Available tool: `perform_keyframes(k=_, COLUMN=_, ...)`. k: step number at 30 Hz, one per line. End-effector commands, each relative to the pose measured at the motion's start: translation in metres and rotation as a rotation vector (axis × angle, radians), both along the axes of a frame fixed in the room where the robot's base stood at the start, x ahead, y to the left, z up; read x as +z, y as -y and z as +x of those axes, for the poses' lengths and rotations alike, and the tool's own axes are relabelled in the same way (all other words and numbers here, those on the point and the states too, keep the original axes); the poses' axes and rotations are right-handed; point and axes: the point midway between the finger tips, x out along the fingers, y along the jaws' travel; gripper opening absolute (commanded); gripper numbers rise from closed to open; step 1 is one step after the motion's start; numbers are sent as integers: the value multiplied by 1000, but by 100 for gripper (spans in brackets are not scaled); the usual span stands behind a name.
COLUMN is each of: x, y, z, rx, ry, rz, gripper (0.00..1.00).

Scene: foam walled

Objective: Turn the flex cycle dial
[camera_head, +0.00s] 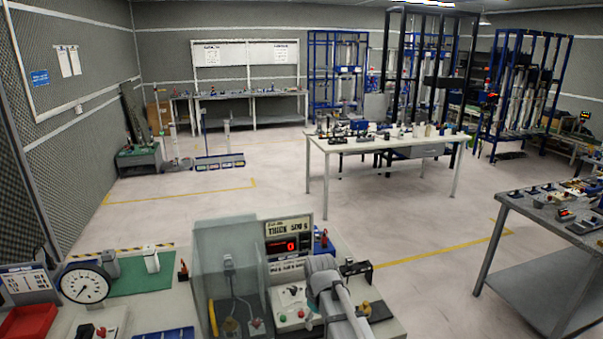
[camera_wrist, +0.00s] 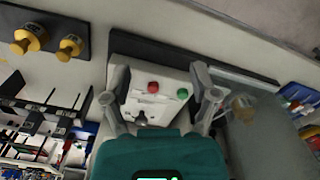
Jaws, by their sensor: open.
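A pale control box (camera_wrist: 165,73) lies below my gripper (camera_wrist: 160,85) in the wrist view. It carries a red button (camera_wrist: 153,87), a green button (camera_wrist: 182,93) and a small dark knob (camera_wrist: 143,117) that looks like the dial. The knob's marking is too small to read, and my gripper's body partly covers that end of the box. My gripper is open and empty, one finger at each side of the box. In the head view the box (camera_head: 284,299) stands on the bench by my arm; my gripper cannot be made out there.
A clear guard (camera_head: 222,270) stands left of the box, with a red-lit display (camera_head: 289,246) behind it. Two yellow knobs (camera_wrist: 30,38) sit on a dark strip near the box. A gauge (camera_head: 84,284) and red tray (camera_head: 28,322) are on the bench's left. Open floor lies beyond.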

Motion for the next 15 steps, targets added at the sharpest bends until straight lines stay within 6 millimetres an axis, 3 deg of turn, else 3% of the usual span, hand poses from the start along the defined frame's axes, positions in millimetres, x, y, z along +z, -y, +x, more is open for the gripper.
perform_keyframes(k=9, x=-50, y=85, z=-64, rx=-409, ry=0, rz=0, gripper=76)
perform_keyframes(k=15, x=-66, y=115, z=-92, rx=-598, ry=0, rz=-1, gripper=76)
